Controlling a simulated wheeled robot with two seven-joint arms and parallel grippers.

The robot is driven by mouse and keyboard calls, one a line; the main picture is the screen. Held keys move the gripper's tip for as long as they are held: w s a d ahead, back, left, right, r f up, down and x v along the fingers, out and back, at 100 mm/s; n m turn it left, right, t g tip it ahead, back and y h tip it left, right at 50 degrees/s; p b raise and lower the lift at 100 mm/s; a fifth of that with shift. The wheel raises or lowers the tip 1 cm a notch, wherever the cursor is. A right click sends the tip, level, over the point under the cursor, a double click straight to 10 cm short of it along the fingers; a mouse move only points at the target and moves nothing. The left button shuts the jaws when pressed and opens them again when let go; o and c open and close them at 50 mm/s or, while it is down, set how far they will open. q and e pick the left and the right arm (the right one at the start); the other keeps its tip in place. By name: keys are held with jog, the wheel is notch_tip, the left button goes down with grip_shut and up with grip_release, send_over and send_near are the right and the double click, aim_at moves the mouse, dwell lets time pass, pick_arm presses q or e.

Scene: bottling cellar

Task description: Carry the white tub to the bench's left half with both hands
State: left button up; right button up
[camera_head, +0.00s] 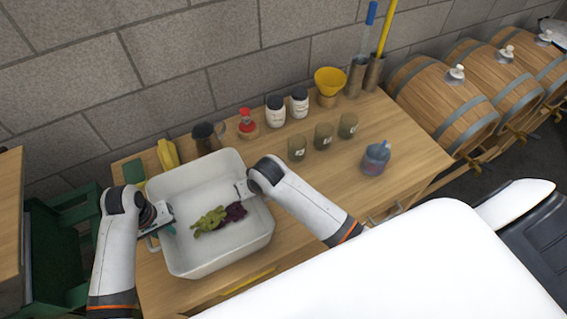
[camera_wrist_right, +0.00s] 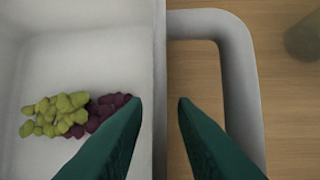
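The white tub (camera_head: 218,262) stands on the left part of the wooden bench (camera_head: 415,150). Green grapes (camera_head: 208,221) and dark grapes (camera_head: 235,211) lie in it; the right wrist view also shows the green (camera_wrist_right: 55,115) and dark ones (camera_wrist_right: 103,112). My left gripper (camera_head: 165,219) is at the tub's left rim; how far its fingers stand apart is unclear. My right gripper (camera_wrist_right: 159,100) is open over the tub's right wall, one finger on the inner side, the other towards the gap inside the right handle (camera_wrist_right: 240,85).
A dark jug (camera_head: 206,137), a red-topped bottle (camera_head: 247,124), white jars (camera_head: 276,112) and a yellow funnel (camera_head: 329,82) stand along the back. Several dark cups (camera_head: 323,137) and a blue-grey jug (camera_head: 375,160) stand right of the tub. Barrels (camera_head: 440,100) lie beyond the bench.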

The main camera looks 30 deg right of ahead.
jog(key=shift+r, duration=0.15)
jog(key=v, duration=1.1)
jog(key=shift+s+r, duration=0.2)
jog(key=shift+r, duration=0.15)
pick_arm(q)
notch_tip(320, 180, up, 12)
jog(key=a, duration=0.1)
jog(key=shift+a, duration=0.1)
